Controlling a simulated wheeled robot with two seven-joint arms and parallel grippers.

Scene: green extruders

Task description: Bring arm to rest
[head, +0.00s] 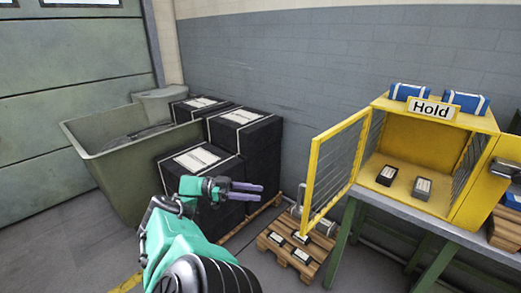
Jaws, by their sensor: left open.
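My left arm comes in from the bottom in the head view, green with a dark ribbed joint. Its left gripper (262,190) is open and empty, with its purple-grey fingers pointing right. It shows in front of the stacked black boxes (243,132), and no object is between its fingers. My right gripper does not show.
A yellow "Hold" cabinet (482,125) with its mesh door (336,165) swung open stands on a bench at right, two small dark boxes (387,175) inside. A low pallet (277,249) holds several items. A green bin (115,170) stands at left.

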